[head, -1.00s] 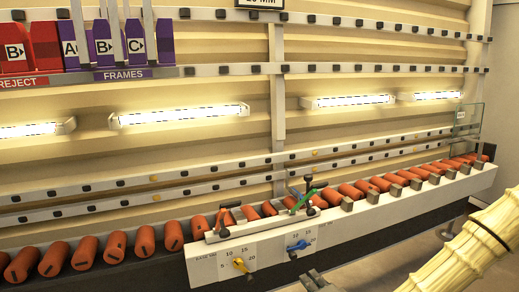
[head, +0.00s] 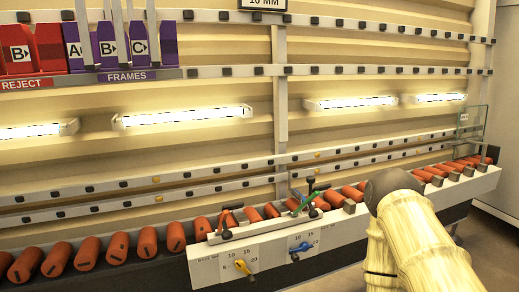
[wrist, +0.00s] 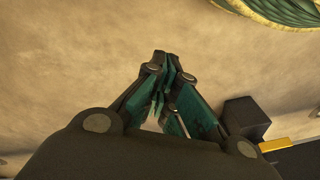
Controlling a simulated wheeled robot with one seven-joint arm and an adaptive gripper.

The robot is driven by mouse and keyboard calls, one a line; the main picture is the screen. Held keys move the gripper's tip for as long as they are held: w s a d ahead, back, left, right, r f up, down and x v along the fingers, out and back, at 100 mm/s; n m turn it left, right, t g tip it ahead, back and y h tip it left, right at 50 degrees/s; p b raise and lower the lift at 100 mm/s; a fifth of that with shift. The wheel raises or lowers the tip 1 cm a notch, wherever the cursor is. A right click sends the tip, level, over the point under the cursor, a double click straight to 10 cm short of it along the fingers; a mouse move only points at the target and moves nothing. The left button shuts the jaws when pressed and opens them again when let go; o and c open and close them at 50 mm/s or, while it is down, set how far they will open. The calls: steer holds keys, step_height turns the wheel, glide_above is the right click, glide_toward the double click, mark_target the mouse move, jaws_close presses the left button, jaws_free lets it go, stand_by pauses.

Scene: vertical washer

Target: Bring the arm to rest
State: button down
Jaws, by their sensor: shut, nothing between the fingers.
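My gripper (wrist: 168,68) shows in the wrist view with its teal and dark fingers together at the tips and nothing between them. Below it in that view is a plain tan surface, and the gripper touches nothing that I can see. In the head view the gripper is out of sight. My cream-covered arm (head: 415,240) stands bent at the lower right there, in front of the right part of the machine.
The washer's row of orange rollers (head: 147,242) runs across the head view. A pale control panel (head: 215,270) has yellow and blue knobs. Red and purple bins (head: 50,47) hang at upper left. A dark block (wrist: 246,118) lies right of the gripper in the wrist view.

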steer(key=s+d+n+g+h+p, duration=0.1)
steer(key=s+d, duration=0.1)
steer(key=s, duration=0.2)
step_height(320, 180, up, 30)
steer(key=p, duration=2.9)
steer(key=shift+w+p, duration=0.2)
steer(key=shift+p, duration=0.15)
steer(key=c, duration=2.2)
jaws_free()
steer(key=shift+d, duration=0.1)
